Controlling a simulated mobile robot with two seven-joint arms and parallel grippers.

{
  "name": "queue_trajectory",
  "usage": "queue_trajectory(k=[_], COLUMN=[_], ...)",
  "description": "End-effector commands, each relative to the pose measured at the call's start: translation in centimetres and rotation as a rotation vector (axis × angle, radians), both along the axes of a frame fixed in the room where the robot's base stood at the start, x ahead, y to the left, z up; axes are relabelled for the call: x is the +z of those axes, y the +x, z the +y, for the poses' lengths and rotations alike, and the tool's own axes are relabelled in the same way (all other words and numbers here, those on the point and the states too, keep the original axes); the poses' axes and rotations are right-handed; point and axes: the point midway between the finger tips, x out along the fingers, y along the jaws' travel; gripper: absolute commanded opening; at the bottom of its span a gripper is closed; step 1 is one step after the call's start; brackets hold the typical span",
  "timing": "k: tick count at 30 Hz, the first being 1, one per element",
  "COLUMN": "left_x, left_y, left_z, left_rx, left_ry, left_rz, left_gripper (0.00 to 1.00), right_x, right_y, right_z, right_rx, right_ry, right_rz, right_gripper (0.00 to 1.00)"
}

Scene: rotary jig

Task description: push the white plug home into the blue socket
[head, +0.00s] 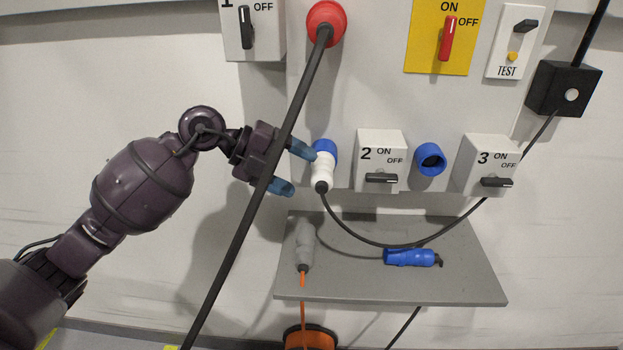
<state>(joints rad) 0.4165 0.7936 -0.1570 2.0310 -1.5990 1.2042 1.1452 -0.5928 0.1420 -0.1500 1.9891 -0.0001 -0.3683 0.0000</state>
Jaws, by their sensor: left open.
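The white plug (323,171) sits at the mouth of the left blue socket (325,147), with its black cable hanging from its lower end. How deep it sits in the socket I cannot tell. My left gripper (292,168) is open, just left of the plug, with its blue fingertips pointing at it. The upper fingertip is close to the plug and socket; whether it touches I cannot tell. A thick black cable crosses in front of the gripper and hides part of its fingers. My right gripper is not in view.
The thick black cable (255,200) runs from a red plug (326,22) down across my arm. Switch box 2 (380,150) stands right of the plug. An empty blue socket (430,158) is further right. A grey shelf (400,285) below holds a grey connector (305,245) and a blue connector (410,257).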

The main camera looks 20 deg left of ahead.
Motion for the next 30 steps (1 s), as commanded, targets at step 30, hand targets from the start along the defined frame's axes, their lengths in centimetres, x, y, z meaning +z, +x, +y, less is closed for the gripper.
queue_trajectory(k=[30], left_x=[3.2], left_y=[-2.0], left_z=[5.1], left_rx=[0.0], left_ry=[-0.001], left_rz=[-0.001], left_gripper=[0.73], right_x=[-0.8], right_y=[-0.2], right_z=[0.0], right_rx=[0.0], right_ry=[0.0], right_rz=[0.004], right_gripper=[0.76])
